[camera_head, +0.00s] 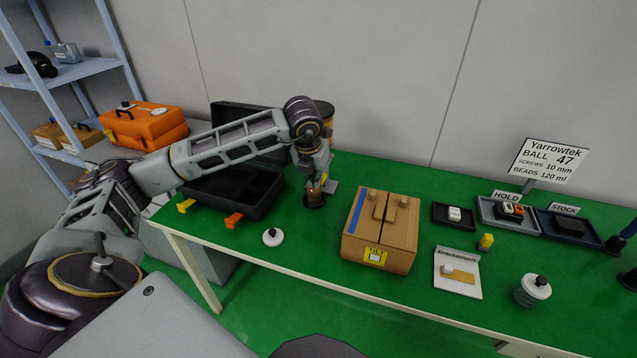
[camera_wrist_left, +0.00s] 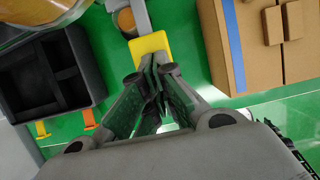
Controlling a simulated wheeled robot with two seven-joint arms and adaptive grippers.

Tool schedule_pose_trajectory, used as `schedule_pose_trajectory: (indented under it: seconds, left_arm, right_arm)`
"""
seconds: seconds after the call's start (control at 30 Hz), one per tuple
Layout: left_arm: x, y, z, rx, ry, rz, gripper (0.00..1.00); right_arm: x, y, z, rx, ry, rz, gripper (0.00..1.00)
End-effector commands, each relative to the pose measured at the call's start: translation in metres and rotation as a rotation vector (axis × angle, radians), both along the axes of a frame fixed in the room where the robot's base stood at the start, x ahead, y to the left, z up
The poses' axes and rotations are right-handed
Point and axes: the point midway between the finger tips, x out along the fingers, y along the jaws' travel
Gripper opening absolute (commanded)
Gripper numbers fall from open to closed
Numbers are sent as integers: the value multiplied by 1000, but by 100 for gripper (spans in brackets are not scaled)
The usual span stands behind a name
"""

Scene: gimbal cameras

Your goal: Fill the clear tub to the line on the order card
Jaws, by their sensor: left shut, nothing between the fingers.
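My left gripper (camera_head: 318,184) is shut and empty, at the front of an amber round container with a dark top (camera_head: 325,112), mostly hidden behind my arm. In the left wrist view its closed fingertips (camera_wrist_left: 150,62) lie at a yellow tab (camera_wrist_left: 150,44); I cannot tell whether they touch. A small amber-filled vessel (camera_head: 314,198) stands below the gripper; whether it is the clear tub is unclear. A jar with a white lid (camera_head: 532,289) stands at the front right. The order card (camera_head: 544,160) reads "BALL 47, SCREWS 10 mm, BEADS 120 ml". My right gripper is out of view.
An open black case (camera_head: 240,205) lies left of the gripper, a cardboard box (camera_head: 383,228) right. A loose white lid (camera_head: 272,237) lies at the front edge. HOLD (camera_head: 487,212) and STOCK (camera_head: 545,226) trays stand at the right.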

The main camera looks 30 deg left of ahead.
Motion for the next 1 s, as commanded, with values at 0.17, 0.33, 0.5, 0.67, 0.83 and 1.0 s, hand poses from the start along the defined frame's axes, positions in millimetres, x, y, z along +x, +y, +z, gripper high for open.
schedule_pose_trajectory:
  seconds: [0.17, 0.33, 0.5, 0.67, 0.83, 1.0]
  left_arm:
    - [2, 8, 13, 0, -2, 0, 0]
    - [-1, 7, 22, 0, 0, -1, 0]
    - [-3, 6, 35, 0, -2, 0, 0]
    - [-7, 5, 51, 0, -2, 0, 0]
    - [-13, 3, 75, -1, -4, -1, 0]
    - [-18, 2, 94, 0, -2, 0, 0]
  right_arm:
    - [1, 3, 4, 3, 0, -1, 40]
    - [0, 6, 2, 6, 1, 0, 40]
    - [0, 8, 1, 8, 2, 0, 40]
    - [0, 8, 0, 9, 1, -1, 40]
    - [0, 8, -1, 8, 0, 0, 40]
    - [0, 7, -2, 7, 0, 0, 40]
